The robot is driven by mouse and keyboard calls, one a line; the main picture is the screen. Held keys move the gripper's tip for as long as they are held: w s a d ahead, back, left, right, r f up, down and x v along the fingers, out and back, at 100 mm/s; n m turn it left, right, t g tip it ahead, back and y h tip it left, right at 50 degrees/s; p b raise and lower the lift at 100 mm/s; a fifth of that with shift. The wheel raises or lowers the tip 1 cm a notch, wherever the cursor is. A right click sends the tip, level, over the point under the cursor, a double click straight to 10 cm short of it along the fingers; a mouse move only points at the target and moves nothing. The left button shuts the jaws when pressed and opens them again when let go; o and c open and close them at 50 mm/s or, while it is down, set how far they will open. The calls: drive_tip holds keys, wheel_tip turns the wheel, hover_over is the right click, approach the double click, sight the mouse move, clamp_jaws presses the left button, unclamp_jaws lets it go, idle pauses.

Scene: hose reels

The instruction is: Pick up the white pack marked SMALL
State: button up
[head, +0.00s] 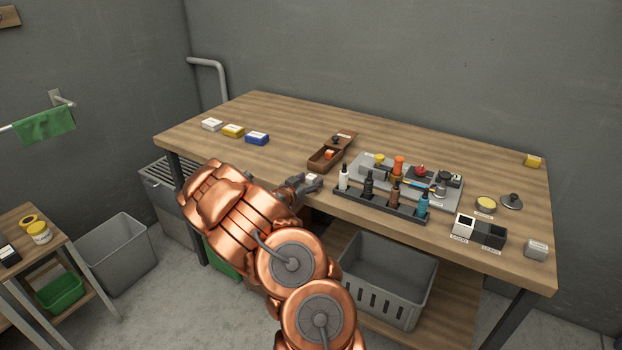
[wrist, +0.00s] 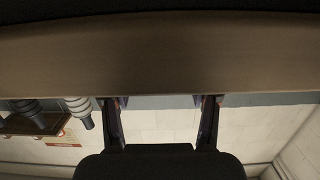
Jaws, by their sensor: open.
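A white pack (head: 212,125) lies flat at the far left of the wooden table, beside a yellow pack (head: 233,131) and a blue pack (head: 257,138). The lettering on them is too small to read. My gripper (head: 306,183) is at the table's front edge, well to the right of these packs. It is open, its two fingers apart in the wrist view (wrist: 160,100). A small whitish item (head: 312,177) shows by the fingertips in the head view; I cannot tell what it is or whether it touches them. The wrist view does not clearly show any pack.
A wooden box (head: 325,159) stands just behind my gripper. A dark rack of bottles (head: 380,207) and a grey tray (head: 447,200) lie to its right. A light grey block (head: 536,249) sits at the right corner. The table between the packs and wooden box is clear.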

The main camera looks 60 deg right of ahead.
sight(311, 176)
drive_tip(key=shift+d+f, duration=0.1)
drive_tip(key=shift+d, duration=0.65)
drive_tip(key=c, duration=1)
drive_tip(key=shift+c, duration=0.2)
drive_tip(key=shift+r+b, duration=0.3)
drive_tip(key=shift+r, duration=0.45)
wheel_tip(311, 176, up, 2)
drive_tip(key=shift+b, duration=0.35)
drive_tip(key=s+a+b, duration=0.1)
drive_tip(key=s+a, duration=0.1)
drive_tip(key=a, duration=0.5)
drive_tip(key=s+a+r+b, duration=0.1)
drive_tip(key=s+a+b, duration=0.1)
drive_tip(key=a, duration=0.6)
drive_tip(key=shift+s+r, duration=0.25)
drive_tip(key=shift+s, duration=0.35)
